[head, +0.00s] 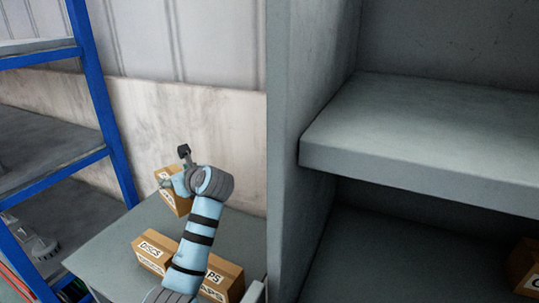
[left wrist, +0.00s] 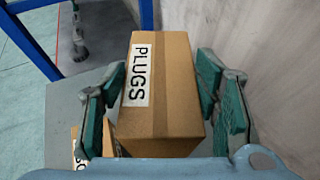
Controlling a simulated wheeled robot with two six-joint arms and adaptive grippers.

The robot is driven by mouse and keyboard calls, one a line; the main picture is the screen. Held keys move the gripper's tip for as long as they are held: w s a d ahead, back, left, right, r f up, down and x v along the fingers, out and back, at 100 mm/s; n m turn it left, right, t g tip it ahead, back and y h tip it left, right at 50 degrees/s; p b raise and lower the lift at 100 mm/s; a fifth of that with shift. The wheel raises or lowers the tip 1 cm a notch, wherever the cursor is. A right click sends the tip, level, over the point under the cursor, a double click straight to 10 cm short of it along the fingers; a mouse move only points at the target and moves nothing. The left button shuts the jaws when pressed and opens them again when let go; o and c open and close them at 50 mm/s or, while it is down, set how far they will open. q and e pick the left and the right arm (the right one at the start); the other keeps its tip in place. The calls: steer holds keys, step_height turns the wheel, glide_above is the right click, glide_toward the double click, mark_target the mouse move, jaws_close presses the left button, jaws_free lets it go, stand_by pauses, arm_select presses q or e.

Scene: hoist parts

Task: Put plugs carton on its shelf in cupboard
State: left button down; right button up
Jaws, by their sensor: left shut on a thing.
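The plugs carton (left wrist: 172,85) is a brown box with a white label reading PLUGS. In the left wrist view it sits between the green-padded fingers of my left gripper (left wrist: 166,100), which is shut on it. In the head view the carton (head: 176,200) is partly hidden behind my left wrist, above the far part of the grey table (head: 115,225). The grey cupboard (head: 283,130) stands to the right, open at the front, with a shelf board (head: 425,125). My right gripper is not in view.
Two more cartons, one labelled DISCS or similar (head: 143,259) and one ending in PS (head: 229,271), stand on the table near my left arm. Another carton (head: 525,265) is in the cupboard's lower bay. A blue-framed rack (head: 100,100) stands left. The upper shelf's visible part is bare.

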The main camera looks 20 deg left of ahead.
arm_select(q)
step_height(320, 180, up, 6)
steer(key=shift+r+b, duration=0.1)
steer(key=shift+b, duration=0.35)
steer(key=shift+s+d, duration=0.15)
steer(key=shift+s, duration=0.4)
steer(key=f+b, duration=0.5)
steer(key=f, duration=1.5)
steer(key=shift+s, duration=0.2)
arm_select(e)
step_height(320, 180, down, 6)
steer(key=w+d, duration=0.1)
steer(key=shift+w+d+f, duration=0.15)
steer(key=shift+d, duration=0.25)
arm_select(q)
steer(key=shift+f, duration=0.1)
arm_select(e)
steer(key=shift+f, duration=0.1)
arm_select(q)
steer(key=c, duration=0.6)
jaws_free()
